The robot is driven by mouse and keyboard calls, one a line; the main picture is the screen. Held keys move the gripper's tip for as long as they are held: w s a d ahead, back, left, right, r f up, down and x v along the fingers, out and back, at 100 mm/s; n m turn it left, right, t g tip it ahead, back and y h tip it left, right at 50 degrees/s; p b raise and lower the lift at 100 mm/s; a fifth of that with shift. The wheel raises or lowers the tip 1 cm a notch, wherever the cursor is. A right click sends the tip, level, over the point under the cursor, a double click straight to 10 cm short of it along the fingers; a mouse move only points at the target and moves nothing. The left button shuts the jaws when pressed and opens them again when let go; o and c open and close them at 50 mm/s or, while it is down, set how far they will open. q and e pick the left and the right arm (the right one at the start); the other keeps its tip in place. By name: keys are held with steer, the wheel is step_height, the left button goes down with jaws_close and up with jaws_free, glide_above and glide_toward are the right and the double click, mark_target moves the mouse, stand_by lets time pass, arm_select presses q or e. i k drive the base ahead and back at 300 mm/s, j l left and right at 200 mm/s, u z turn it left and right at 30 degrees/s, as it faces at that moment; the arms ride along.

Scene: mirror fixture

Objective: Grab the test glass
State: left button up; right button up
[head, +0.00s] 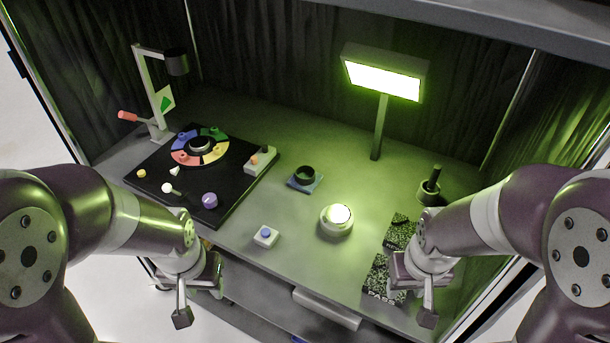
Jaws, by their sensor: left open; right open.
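I cannot tell for sure which thing is the test glass. A dark round ring-shaped piece (305,173) lies on a small blue-grey cloth (318,185) mid-table. A round pale holder (336,228) with a bright white top stands to its right and nearer. My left gripper (199,298) is open and empty, in front of the table's near edge at the left. My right gripper (413,300) is open and appears empty, by the dark patterned items at the near right. Both are apart from the ring and the holder.
A black board (232,195) with a coloured ring and several knobs fills the left. A lit lamp panel (384,80) stands on a post (380,128) at the back. A small blue-button box (266,236) sits near the front edge. Black speckled boxes (380,280) lie right.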

mark_target(305, 174)
steer(key=i+j, duration=0.1)
steer(key=j, duration=0.3)
steer(key=i+j, duration=0.15)
steer(key=j, duration=0.2)
steer(key=i+j, duration=0.1)
steer(key=j, duration=0.3)
steer(key=i+j, duration=0.15)
steer(key=j, duration=0.25)
steer(key=i+j+z, duration=0.1)
steer(key=j, duration=0.25)
steer(key=i+j, duration=0.1)
steer(key=j, duration=0.3)
steer(key=i+j, duration=0.1)
steer(key=j, duration=0.3)
steer(key=j+z, duration=0.1)
steer(key=z, duration=0.35)
steer(key=j+z, duration=0.15)
steer(key=z, duration=0.3)
steer(key=j+z, duration=0.15)
steer(key=z, duration=0.35)
steer(key=j+z, duration=0.1)
steer(key=z, duration=0.35)
steer(key=j+z, duration=0.15)
steer(key=z, duration=0.3)
steer(key=k+z, duration=0.1)
steer(key=z, duration=0.35)
steer(key=i+z, duration=0.2)
steer(key=i, duration=0.3)
